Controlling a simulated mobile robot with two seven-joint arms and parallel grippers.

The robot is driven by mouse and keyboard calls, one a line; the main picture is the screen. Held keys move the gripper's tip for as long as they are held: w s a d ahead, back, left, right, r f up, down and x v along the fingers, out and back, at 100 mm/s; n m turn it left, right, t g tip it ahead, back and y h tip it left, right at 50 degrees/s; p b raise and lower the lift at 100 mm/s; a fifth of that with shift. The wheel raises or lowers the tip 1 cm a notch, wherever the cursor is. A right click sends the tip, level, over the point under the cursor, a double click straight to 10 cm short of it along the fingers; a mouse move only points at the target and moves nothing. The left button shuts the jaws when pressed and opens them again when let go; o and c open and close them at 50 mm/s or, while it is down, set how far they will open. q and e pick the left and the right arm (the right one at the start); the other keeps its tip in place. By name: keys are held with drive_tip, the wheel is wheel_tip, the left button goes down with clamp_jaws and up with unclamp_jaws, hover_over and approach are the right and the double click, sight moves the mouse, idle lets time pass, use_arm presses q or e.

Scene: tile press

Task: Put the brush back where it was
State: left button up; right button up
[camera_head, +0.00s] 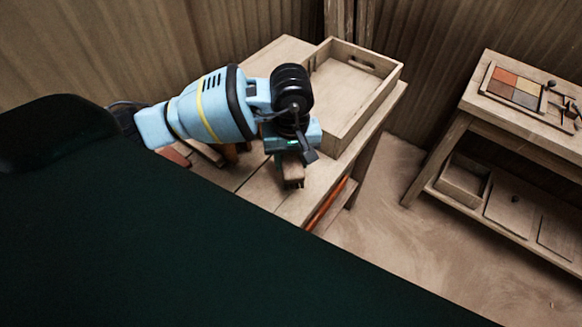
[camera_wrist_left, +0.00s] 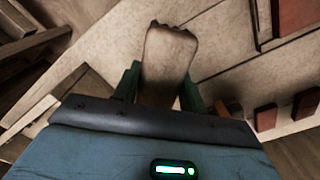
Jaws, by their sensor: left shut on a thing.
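My left gripper (camera_head: 296,156) is over the near part of a wooden workbench (camera_head: 262,190). It is shut on a brown, blocky thing that I take to be the brush (camera_head: 292,178), which hangs below the fingers. In the left wrist view the brush (camera_wrist_left: 168,58) sits between the two green fingers and has a ragged far end. I cannot tell whether it touches the bench top. My right gripper is not in view.
A wooden tray (camera_head: 385,88) stands at the bench's back right, close to my gripper. Reddish tiles (camera_head: 174,156) lie left of it, partly hidden by my arm. A second table (camera_head: 482,108) at the right holds a box of coloured tiles (camera_head: 514,87).

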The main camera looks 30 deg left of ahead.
sight(291, 170)
use_arm(q)
drive_tip(key=shift+f, duration=1.75)
drive_tip(key=shift+f, duration=0.15)
drive_tip(key=o, duration=0.9)
drive_tip(key=shift+o, duration=0.2)
wheel_tip(291, 170, up, 12)
drive_tip(key=shift+r, duration=0.2)
